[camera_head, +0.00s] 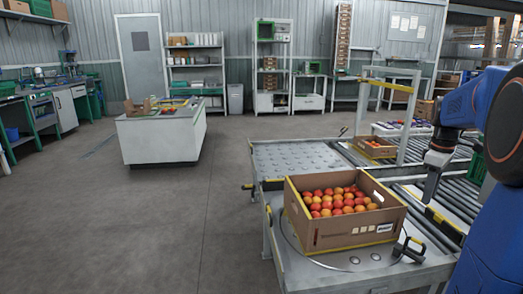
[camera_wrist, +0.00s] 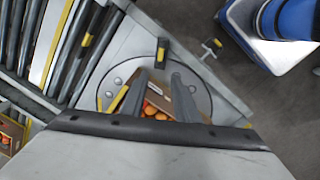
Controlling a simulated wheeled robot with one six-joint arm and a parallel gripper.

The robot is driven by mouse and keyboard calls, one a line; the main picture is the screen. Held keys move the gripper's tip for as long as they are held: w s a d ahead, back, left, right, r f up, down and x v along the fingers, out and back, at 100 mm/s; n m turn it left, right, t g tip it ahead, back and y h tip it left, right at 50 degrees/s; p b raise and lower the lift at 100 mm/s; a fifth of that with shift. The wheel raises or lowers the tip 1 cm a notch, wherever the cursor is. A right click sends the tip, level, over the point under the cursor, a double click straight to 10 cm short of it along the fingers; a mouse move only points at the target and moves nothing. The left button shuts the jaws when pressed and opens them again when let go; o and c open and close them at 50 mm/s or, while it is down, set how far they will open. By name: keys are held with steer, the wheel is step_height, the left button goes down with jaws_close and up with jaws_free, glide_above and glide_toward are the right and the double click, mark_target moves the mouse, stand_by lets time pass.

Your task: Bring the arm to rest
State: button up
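My arm reaches in from the right in the head view, and my gripper (camera_head: 428,194) hangs over the roller conveyor, just right of the tomato carton. In the wrist view the two fingers of my gripper (camera_wrist: 160,76) stand apart with nothing held between them. The cardboard carton (camera_head: 342,236) full of red and orange tomatoes (camera_head: 338,200) sits on the metal table. Part of the carton (camera_wrist: 183,100) shows below and between the fingers in the wrist view; the gripper body hides the rest.
The roller conveyor (camera_head: 458,199) runs along the right, with a second tomato carton (camera_head: 374,148) farther back. A ball-transfer table (camera_head: 298,157) adjoins the metal table. A white island (camera_head: 160,138) stands left of centre. The grey floor (camera_head: 110,225) at left is clear.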

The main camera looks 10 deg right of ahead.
steer(key=s+a+m+t, duration=0.1)
steer(key=s+a, duration=0.2)
steer(key=a, duration=0.9)
steer(key=s+a+f+m+t, duration=0.1)
steer(key=s+a+f, duration=0.3)
steer(key=s+a, duration=0.5)
steer(key=s+a+f+m+t, duration=0.2)
steer(key=s+a+f+m, duration=0.2)
steer(key=s+a, duration=0.5)
steer(key=a, duration=0.2)
steer(key=shift+s+a+y, duration=0.25)
steer(key=shift+a+y, duration=0.05)
steer(key=shift+c, duration=0.3)
